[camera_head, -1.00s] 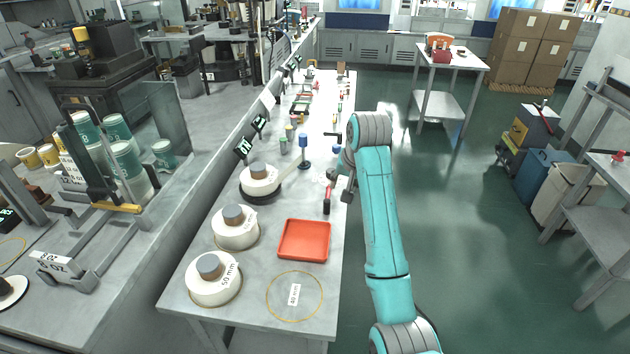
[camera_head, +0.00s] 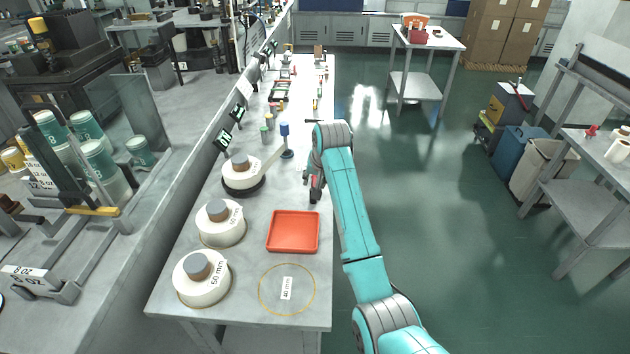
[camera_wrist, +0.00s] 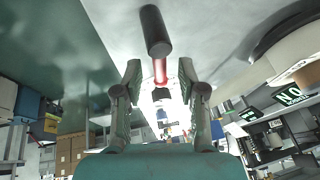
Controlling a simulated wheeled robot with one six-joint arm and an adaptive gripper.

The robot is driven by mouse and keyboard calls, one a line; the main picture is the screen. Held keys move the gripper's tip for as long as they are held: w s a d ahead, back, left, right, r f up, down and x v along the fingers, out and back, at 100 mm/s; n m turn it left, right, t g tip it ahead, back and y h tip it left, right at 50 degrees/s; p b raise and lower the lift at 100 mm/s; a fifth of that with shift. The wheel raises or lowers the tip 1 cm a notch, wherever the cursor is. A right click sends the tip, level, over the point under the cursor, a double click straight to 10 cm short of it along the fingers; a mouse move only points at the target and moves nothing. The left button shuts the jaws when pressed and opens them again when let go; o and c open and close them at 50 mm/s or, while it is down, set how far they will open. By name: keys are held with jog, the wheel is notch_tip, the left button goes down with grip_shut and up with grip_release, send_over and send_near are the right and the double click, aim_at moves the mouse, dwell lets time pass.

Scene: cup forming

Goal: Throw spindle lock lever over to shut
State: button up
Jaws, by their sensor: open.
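A lever with a red shaft and black grip (camera_wrist: 155,32), which looks like the spindle lock lever, shows in the wrist view. Its grip points toward the camera and its red shaft runs back between the fingers. In the head view the red part of the lever (camera_head: 313,183) is at the right edge of the bench, partly hidden by my arm. My gripper (camera_wrist: 160,75) is open, with one finger on each side of the shaft and visible gaps. Contact cannot be told. In the head view my gripper is mostly hidden behind my wrist.
An orange tray (camera_head: 293,250) and a yellow ring marked 40 mm (camera_head: 287,311) lie on the near bench. White spools (camera_head: 190,290) stand along its left side. A blue-topped post (camera_head: 284,130) stands behind the lever. The floor right of my arm is open.

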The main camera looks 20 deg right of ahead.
jog(key=shift+f, duration=0.15)
grip_shut()
jog(key=shift+w, duration=0.1)
